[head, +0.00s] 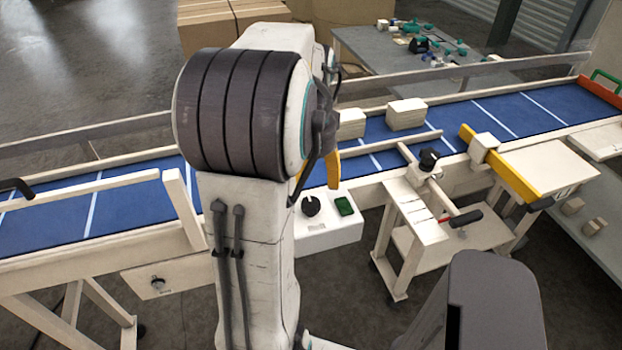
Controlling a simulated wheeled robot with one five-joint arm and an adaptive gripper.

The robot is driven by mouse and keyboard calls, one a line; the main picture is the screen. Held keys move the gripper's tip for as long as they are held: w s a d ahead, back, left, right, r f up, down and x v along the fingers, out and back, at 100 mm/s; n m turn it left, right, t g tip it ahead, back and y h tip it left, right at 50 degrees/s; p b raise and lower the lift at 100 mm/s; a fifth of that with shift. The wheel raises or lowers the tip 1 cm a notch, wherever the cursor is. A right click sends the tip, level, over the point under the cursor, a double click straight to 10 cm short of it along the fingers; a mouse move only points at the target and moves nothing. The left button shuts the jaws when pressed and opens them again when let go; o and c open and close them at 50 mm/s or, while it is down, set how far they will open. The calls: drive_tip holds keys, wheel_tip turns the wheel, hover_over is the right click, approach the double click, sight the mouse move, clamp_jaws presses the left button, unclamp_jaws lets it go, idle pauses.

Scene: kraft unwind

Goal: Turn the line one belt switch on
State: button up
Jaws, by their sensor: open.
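A white control box (330,232) is fixed to the near side of the blue conveyor belt (390,128). It carries a round black knob (311,205) and a green button (344,205). A second panel (190,278) to the left, under the belt frame, carries a small dark knob (158,283). Labels are too small to read, so I cannot tell which one is the line one switch. My gripper (320,168), with yellow-orange fingers, is open just above the control box, apart from the knob in the picture. My arm hides part of it and part of the belt.
Pale boxes (406,114) sit on the belt. A wheeled stand (440,235) with a red-handled lever (461,219) is right of the control box. A yellow bar (499,162) crosses the belt edge. A grey table (400,58) with small parts stands behind.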

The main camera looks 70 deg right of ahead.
sight(311, 202)
drive_tip(key=shift+f, duration=3.5)
drive_tip(key=c, duration=1.2)
